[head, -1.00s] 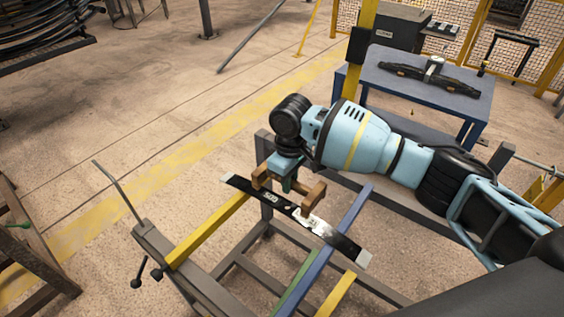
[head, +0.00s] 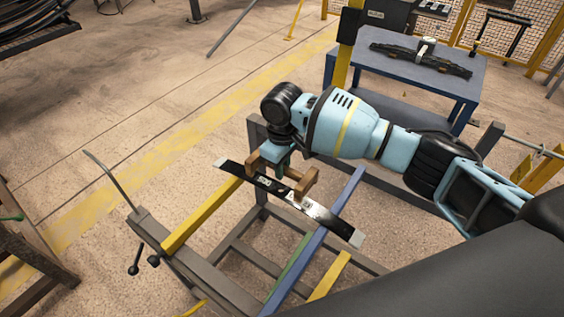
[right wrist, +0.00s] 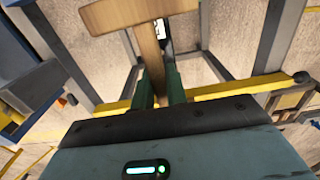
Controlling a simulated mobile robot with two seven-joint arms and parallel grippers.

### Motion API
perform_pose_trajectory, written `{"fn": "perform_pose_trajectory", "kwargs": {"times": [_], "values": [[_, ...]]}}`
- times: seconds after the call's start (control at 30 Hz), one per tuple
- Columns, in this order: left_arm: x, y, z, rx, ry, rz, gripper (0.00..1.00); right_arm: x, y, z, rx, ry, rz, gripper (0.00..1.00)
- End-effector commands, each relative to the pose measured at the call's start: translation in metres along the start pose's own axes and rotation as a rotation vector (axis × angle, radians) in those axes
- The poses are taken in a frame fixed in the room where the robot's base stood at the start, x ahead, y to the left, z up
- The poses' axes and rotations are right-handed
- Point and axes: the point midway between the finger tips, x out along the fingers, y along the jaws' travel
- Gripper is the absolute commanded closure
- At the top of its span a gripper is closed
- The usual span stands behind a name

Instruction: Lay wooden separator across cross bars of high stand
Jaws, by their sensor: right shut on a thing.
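My right gripper (head: 279,166) is shut on the brown wooden separator (head: 304,185), whose crosspieces stick out on both sides of the fingers. In the right wrist view the separator (right wrist: 151,62) runs between the two green fingers (right wrist: 160,88). It is over a black leaf spring with pale ends (head: 335,222), which lies across the bars of the grey stand (head: 190,262). The stand has a yellow bar (head: 202,214) and a blue bar (head: 318,222). I cannot tell whether the separator touches the spring. My left gripper is not in view.
A blue table (head: 400,66) with a black part on it (head: 425,58) stands behind my right arm. A bent grey rod (head: 112,178) rises at the stand's left end. Another wooden frame (head: 35,245) is at the far left. The floor between is clear.

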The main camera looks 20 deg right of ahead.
Motion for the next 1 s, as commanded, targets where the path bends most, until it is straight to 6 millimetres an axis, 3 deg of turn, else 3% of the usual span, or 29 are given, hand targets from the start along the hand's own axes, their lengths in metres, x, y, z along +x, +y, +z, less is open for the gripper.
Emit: {"fn": "perform_pose_trajectory", "kwargs": {"times": [0.43,1.0], "values": [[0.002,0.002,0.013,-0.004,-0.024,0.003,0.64,0.037,0.000,0.000,0.000,0.000,-0.001,1.00],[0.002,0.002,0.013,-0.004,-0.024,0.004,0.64,0.041,0.000,-0.001,0.000,0.003,0.001,1.00]]}}
